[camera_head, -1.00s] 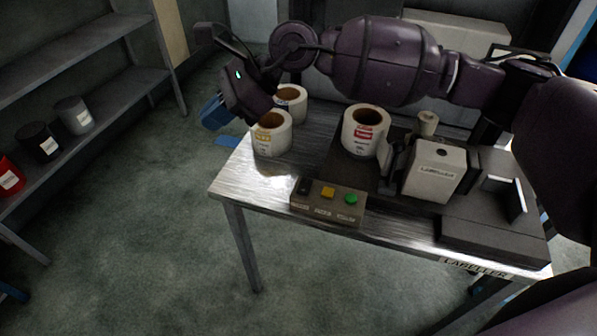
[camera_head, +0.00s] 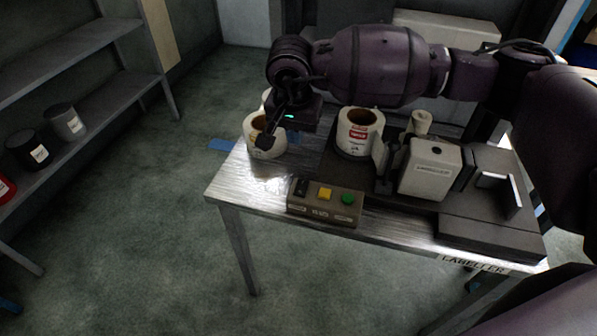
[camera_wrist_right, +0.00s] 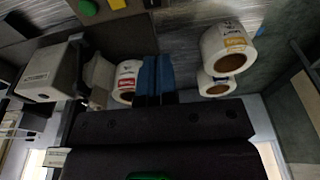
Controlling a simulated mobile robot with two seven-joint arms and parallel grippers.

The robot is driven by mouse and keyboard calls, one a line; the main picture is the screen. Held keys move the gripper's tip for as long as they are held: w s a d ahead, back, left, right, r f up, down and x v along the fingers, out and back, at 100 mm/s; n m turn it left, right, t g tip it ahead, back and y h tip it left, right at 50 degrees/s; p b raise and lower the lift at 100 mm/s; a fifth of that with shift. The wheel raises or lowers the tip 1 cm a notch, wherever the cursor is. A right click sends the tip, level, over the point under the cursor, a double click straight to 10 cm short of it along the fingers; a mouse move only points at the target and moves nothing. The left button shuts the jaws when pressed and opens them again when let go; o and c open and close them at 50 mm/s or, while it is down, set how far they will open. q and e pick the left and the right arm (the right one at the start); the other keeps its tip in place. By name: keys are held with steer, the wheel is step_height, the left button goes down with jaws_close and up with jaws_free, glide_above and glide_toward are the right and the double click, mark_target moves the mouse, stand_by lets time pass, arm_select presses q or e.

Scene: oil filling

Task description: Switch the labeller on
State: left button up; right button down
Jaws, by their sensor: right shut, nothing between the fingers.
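The labeller (camera_head: 430,170) is a pale box on a dark base on the metal table; it also shows in the wrist view (camera_wrist_right: 50,75). A control box (camera_head: 325,213) sits at the table's front left edge. It carries a black switch (camera_head: 301,187), a yellow button (camera_head: 324,194) and a green button (camera_head: 348,199). In the wrist view the green button (camera_wrist_right: 88,7) and yellow button (camera_wrist_right: 118,4) show at the top edge. My right gripper's blue fingers (camera_wrist_right: 154,62) are shut and empty, apart from the control box. In the head view its fingers are hidden. My left gripper is out of view.
A label roll with a red mark (camera_head: 356,143) stands left of the labeller. Two rolls with yellow marks (camera_wrist_right: 224,48) (camera_wrist_right: 216,83) stand at the table's left end, one (camera_head: 255,130) partly hidden by my right wrist. A shelf (camera_head: 70,125) stands at left, with open floor between.

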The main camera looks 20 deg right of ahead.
mark_target(299, 180)
steer(key=shift+f, duration=0.1)
steer(key=f, duration=0.4)
steer(key=w+f, duration=0.1)
steer(key=f, duration=0.3)
steer(key=d+f, duration=0.1)
steer(key=f, duration=0.3)
steer(key=shift+w, duration=0.3)
steer(key=shift+w+d+f, duration=0.1)
steer(key=shift+f, duration=0.7)
